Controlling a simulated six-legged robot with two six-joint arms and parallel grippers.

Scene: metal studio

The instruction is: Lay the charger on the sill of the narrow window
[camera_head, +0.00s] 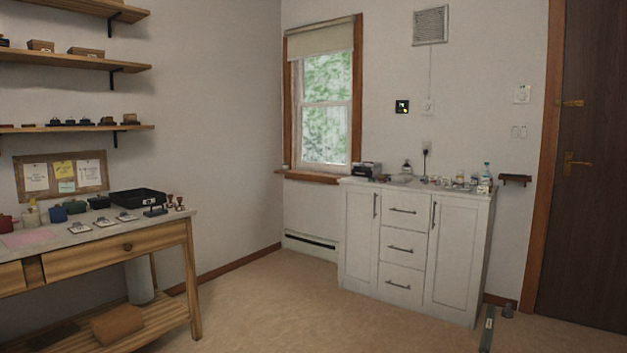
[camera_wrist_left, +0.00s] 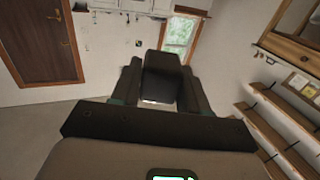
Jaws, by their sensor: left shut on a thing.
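The narrow window (camera_head: 326,105) has a wooden frame and a pale blind, and stands in the back wall left of the white cabinet. Its brown sill (camera_head: 308,177) runs along the bottom. It looks mostly bare, with a small pale thing at its left end. In the left wrist view, my left gripper (camera_wrist_left: 162,92) is shut on a black block, which I take to be the charger (camera_wrist_left: 163,75). The window (camera_wrist_left: 180,36) shows beyond it, far off. No gripper shows in the head view, and my right gripper is in neither view.
The white cabinet (camera_head: 408,250), with several small things on top, stands right of the window. A wooden workbench (camera_head: 115,258) with several items is at left, below wall shelves (camera_head: 75,60). A green-grey thing (camera_head: 487,328) lies on the floor near the cabinet. The floor between is clear.

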